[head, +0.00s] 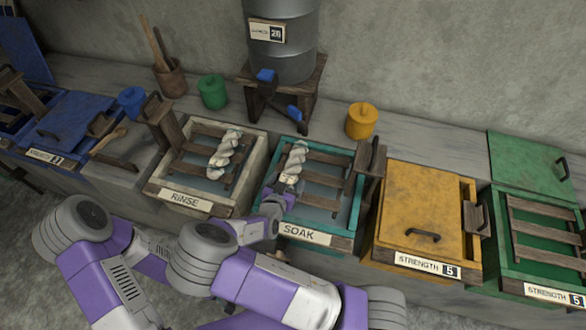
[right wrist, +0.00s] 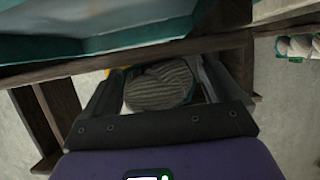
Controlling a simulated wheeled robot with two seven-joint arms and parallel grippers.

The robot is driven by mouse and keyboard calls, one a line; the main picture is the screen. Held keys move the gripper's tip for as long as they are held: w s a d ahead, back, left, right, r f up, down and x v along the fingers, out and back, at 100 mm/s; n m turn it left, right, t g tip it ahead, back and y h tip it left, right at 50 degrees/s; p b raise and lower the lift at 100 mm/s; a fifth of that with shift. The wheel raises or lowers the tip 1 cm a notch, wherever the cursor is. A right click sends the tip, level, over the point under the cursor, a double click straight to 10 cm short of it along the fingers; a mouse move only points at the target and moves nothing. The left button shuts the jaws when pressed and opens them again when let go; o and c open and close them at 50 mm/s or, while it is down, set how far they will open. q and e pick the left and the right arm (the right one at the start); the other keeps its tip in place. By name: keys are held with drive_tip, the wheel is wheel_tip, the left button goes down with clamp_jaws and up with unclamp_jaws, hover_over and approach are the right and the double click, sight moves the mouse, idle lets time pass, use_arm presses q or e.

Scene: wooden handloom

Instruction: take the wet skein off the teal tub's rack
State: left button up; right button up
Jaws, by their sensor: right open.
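The teal tub (head: 352,222), labelled SOAK, has a slatted wooden rack across its top. A twisted cream skein (head: 295,160) lies on the left part of that rack. My right gripper (head: 286,187) is at the near end of this skein. In the right wrist view the open fingers (right wrist: 165,92) stand on either side of the striped skein end (right wrist: 160,82), with gaps visible beside it. I cannot tell whether either finger touches it. My left gripper does not show; only parts of my arms fill the lower left.
The cream RINSE tub (head: 176,198) stands just left, with another twisted skein (head: 225,155) on its rack. A yellow lidded tub (head: 425,205) and a green tub (head: 545,255) stand right. A grey barrel (head: 283,55) on a wooden stand is behind the tubs.

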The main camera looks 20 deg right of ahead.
drive_tip(key=shift+w+d, duration=0.1)
drive_tip(key=c, duration=1.2)
drive_tip(key=shift+o, duration=0.2)
